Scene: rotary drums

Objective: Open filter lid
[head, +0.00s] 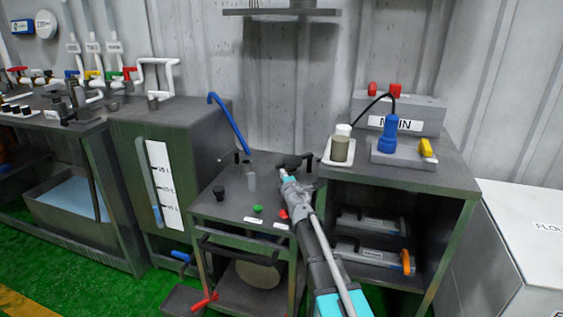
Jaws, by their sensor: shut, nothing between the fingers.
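My arm reaches up from the lower right over the low middle table (225,205). My gripper (292,164) is shut and empty over the back right part of that table. No part is clearly marked as the filter lid, and I cannot tell which one it is. A blue bent tube or handle (230,122) slants down to the table's back. My arm hides part of the table's right side.
A tank cabinet (130,125) with a level gauge stands left. Right, a higher bench (445,178) carries a beaker (340,148), a blue device (388,136) and a box marked MAIN (425,112). A shelf (280,12) hangs above. A red lever (204,301) sticks out low in front.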

